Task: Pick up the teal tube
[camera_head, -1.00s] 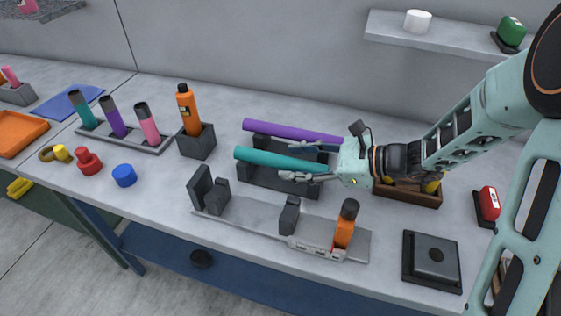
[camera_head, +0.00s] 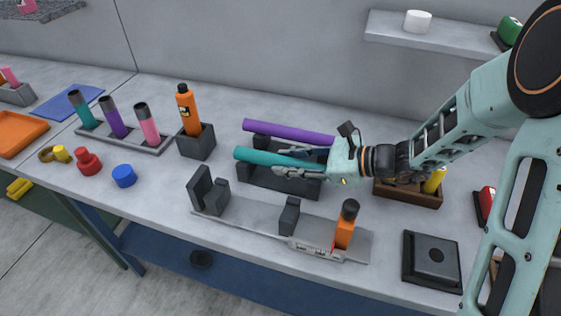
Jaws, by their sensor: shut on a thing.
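The teal tube (camera_head: 262,156) lies level on a dark rack (camera_head: 258,180), running left to right. A purple tube (camera_head: 287,132) lies behind it on the same rack, roughly parallel. My gripper (camera_head: 301,163) reaches in from the right with its fingers shut on the right part of the teal tube. One finger is in front of the tube and the other is behind it, between the two tubes. The tube's right end is hidden by the gripper. I cannot tell any gap between the tube and the rack.
A metal fixture (camera_head: 262,222) with dark supports and an orange-bodied part (camera_head: 345,226) stands in front. An orange bottle (camera_head: 187,110) in a dark holder stands left. A brown box (camera_head: 408,197) sits right, under my arm. A dark square block (camera_head: 431,258) lies front right.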

